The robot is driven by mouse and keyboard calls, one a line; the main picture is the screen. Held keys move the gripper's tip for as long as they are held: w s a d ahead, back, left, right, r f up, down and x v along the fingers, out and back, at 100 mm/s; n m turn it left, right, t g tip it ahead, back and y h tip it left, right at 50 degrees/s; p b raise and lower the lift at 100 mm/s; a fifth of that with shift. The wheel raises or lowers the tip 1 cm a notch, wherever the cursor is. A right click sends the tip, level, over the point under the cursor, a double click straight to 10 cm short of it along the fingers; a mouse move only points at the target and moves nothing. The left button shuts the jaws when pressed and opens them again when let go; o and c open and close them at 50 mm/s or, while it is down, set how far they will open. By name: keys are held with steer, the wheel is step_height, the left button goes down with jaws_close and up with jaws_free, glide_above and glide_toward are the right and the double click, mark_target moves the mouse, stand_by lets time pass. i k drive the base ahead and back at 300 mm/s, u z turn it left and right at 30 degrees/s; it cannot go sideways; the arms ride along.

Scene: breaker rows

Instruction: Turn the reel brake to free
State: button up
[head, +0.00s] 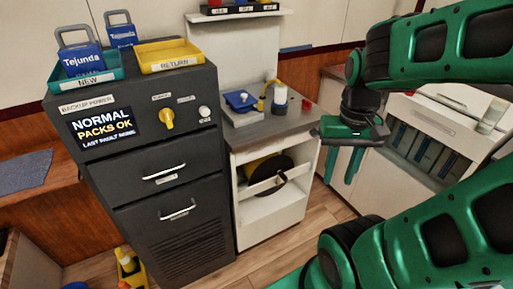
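A cable reel (268,170), black with a yellow part, sits in the open upper bay of a white cabinet (272,227). A small dark piece (282,179) shows at the reel's front by the white crossbar. I cannot tell whether it is the reel brake, and no brake marking is readable. My gripper (340,180) hangs to the right of the white cabinet with its two green fingers pointing down. The fingers are apart with nothing between them. My gripper is apart from the reel and the cabinet.
A dark backup power cabinet (165,215) with a yellow knob (166,119) stands left. Drawers (433,120) stand right.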

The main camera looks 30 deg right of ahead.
mark_target(313, 133)
steer(key=z, duration=1.25)
steer(key=k, duration=1.2)
steer(key=u, duration=0.6)
steer(key=i, duration=1)
